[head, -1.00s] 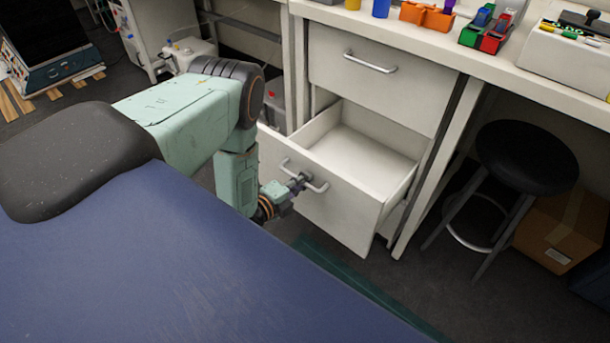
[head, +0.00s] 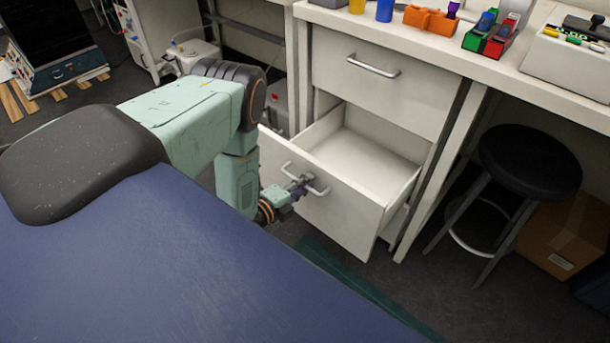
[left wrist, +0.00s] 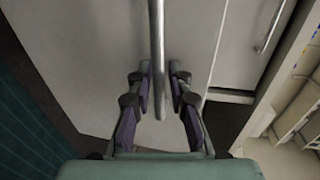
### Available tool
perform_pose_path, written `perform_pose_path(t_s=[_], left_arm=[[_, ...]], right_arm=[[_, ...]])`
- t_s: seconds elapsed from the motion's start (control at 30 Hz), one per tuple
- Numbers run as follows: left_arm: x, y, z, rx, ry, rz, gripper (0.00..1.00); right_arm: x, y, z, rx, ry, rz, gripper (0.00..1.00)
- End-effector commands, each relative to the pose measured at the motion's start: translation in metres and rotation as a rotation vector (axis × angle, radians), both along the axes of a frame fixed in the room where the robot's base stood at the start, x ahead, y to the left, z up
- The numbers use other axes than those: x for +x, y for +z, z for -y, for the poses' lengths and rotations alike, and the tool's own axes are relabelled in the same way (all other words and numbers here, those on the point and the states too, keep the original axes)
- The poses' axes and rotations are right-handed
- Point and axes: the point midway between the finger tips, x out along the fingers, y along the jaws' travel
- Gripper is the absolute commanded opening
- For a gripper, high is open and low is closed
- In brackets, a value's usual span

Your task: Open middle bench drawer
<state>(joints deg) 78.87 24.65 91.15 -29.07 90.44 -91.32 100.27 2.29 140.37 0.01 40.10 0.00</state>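The middle bench drawer (head: 335,215) is white and stands pulled well out below a closed top drawer (head: 385,88); its inside is empty where I see it. Its metal bar handle (head: 320,190) is on the front face. My left gripper (head: 299,186) is at this handle. In the left wrist view the handle (left wrist: 157,40) runs between the two finger pads of the gripper (left wrist: 160,85), which are drawn in close around it. Contact on both sides is hard to make out. My right gripper is in neither view.
A black stool (head: 529,160) and a cardboard box (head: 562,235) stand under the bench on the right.

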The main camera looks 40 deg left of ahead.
Motion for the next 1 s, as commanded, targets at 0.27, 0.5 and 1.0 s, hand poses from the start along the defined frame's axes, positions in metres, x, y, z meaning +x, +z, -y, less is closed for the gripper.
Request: perform_pose_path(t_s=[0.27,0.5,1.0], left_arm=[[-0.047,0.009,-0.005,-0.002,0.005,-0.004,0.19],[-0.091,0.019,-0.008,-0.001,0.005,-0.002,0.19],[-0.114,0.024,-0.009,0.000,0.001,0.001,0.19]], right_arm=[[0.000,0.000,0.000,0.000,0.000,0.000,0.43],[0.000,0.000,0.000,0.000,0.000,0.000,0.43],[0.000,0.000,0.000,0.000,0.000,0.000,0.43]])
